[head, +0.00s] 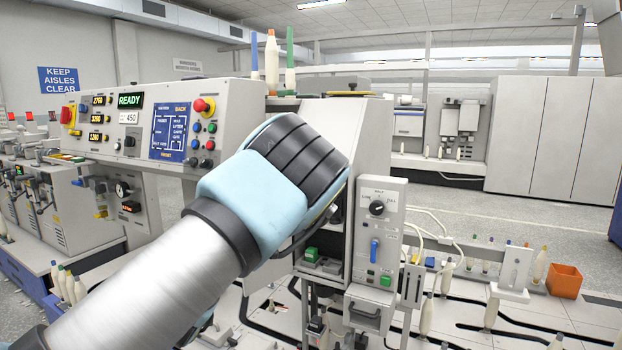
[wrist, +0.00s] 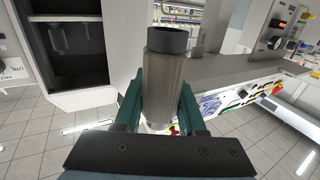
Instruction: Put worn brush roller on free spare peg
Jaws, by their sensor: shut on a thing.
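In the wrist view my gripper (wrist: 158,108) is shut on a cylinder with a dark grey top and a dull olive-grey body, which I take as the worn brush roller (wrist: 164,85). Its green fingers stand on both sides of the roller. The roller points away from my gripper, its dark hollow end outermost. In the head view my blue-and-white arm covers the middle, and my gripper and the roller are hidden. I cannot make out the free spare peg in either view.
A control panel (head: 175,120) with a READY display stands behind my arm. A grey unit with a dial (head: 377,225) is close on the right. Several bobbins and an orange bin (head: 564,281) stand on the low bed at right. In the wrist view a dark open compartment (wrist: 68,50) is at left.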

